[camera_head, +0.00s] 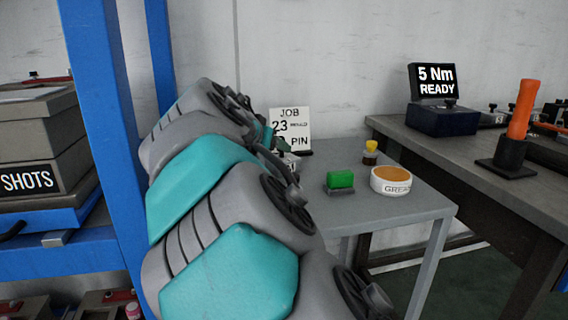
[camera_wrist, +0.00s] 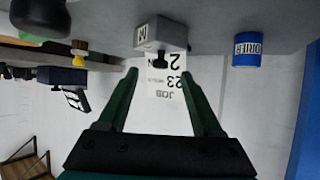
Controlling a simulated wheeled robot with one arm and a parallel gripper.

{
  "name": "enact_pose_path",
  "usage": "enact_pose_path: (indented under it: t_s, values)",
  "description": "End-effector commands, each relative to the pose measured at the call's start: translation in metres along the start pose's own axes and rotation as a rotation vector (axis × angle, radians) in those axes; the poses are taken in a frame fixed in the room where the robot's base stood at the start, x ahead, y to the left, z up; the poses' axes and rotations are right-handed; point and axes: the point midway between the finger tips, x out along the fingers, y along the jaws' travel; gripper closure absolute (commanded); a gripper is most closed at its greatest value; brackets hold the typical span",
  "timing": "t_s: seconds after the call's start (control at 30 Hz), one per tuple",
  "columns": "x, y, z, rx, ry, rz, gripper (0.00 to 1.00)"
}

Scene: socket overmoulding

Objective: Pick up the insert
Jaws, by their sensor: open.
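My gripper (camera_wrist: 160,73) is open, with its two dark green fingers apart and nothing clamped between them. In the upside-down wrist view, a small grey block (camera_wrist: 161,32) with a dark stub sits on the table, beyond the fingertips and roughly centred between them. It may be the insert; I cannot tell for sure. In the head view my arm covers most of my gripper and that part of the table; only a bit of a pale block (camera_head: 290,160) shows beside the arm.
A green block (camera_head: 340,181), a grease tin (camera_head: 391,180) and a yellow-topped item (camera_head: 370,152) stand on the grey table (camera_head: 430,199). A job card (camera_head: 290,128) stands at the back. A blue can (camera_wrist: 248,50) is right of the block in the wrist view. A blue rack post (camera_head: 105,110) is left.

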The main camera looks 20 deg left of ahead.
Motion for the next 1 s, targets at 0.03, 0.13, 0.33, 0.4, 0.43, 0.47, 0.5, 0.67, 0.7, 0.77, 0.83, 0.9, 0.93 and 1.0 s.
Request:
enact_pose_path:
  t_s: [0.03, 0.13, 0.33, 0.4, 0.43, 0.47, 0.5, 0.67, 0.7, 0.77, 0.83, 0.9, 0.93, 1.0]
  values:
    - [0.004, 0.000, -0.001, 0.000, -0.001, 0.000, 0.33]
    - [0.016, -0.001, -0.002, 0.000, -0.003, 0.000, 0.33]
    - [0.044, -0.002, -0.003, -0.001, -0.002, -0.001, 0.33]
    - [0.048, -0.001, -0.003, -0.001, 0.000, -0.001, 0.33]
    - [0.049, -0.001, -0.003, -0.001, 0.000, -0.001, 0.33]
    - [0.049, -0.001, -0.003, -0.001, 0.000, -0.001, 0.33]
    - [0.049, -0.001, -0.003, -0.001, 0.001, -0.001, 0.33]
    - [0.049, -0.001, -0.003, -0.001, 0.001, -0.001, 0.40]
    - [0.049, -0.001, -0.003, -0.001, 0.000, -0.001, 0.44]
    - [0.049, -0.001, -0.003, -0.001, 0.000, -0.001, 0.51]
    - [0.049, -0.001, -0.003, -0.001, 0.000, -0.001, 0.59]
    - [0.049, -0.001, -0.003, -0.001, 0.000, -0.001, 0.67]
    - [0.049, -0.001, -0.003, -0.001, 0.000, -0.001, 0.70]
    - [0.049, -0.001, -0.003, -0.001, 0.000, -0.001, 0.78]
